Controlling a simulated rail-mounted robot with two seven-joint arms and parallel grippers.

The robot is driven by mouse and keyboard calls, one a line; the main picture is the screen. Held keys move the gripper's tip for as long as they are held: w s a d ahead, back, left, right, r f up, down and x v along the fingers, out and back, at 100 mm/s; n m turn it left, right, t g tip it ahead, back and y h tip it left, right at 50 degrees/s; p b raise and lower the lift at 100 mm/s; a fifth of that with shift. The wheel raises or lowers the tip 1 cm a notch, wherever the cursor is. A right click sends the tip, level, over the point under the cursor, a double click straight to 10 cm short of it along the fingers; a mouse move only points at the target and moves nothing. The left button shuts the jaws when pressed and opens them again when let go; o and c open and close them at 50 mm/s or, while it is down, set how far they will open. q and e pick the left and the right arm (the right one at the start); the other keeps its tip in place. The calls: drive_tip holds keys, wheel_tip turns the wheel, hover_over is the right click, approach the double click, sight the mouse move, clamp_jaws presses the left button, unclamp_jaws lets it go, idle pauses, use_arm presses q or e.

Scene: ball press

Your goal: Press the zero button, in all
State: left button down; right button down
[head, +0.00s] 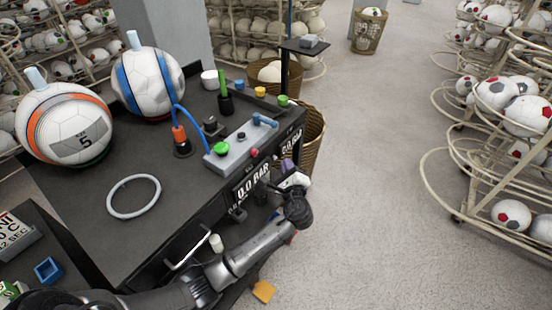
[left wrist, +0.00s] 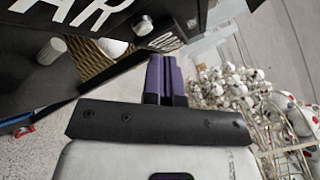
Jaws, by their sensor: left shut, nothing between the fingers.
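A panel reading 0.0 BAR (head: 253,183) is on the front side of the black workbench. Its large white letters also fill the upper left of the left wrist view (left wrist: 85,12). A smaller white label (head: 291,146) is further along that side, too small to read surely. My left gripper (head: 287,165) is beside the front edge, near this label. In the left wrist view its purple fingers (left wrist: 166,62) are together and empty. My right gripper is out of view.
The bench top (head: 115,235) carries a grey control block (head: 235,158) with a green knob and red button, two balls, and a white ring (head: 134,196). A wicker basket (head: 311,140) stands behind the bench end. Open floor (head: 375,160) lies to the right, before ball racks.

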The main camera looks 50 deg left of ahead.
use_arm(q)
drive_tip(key=d, duration=0.4)
drive_tip(key=shift+w+d, duration=0.3)
drive_tip(key=shift+w, duration=0.1)
idle(0.7)
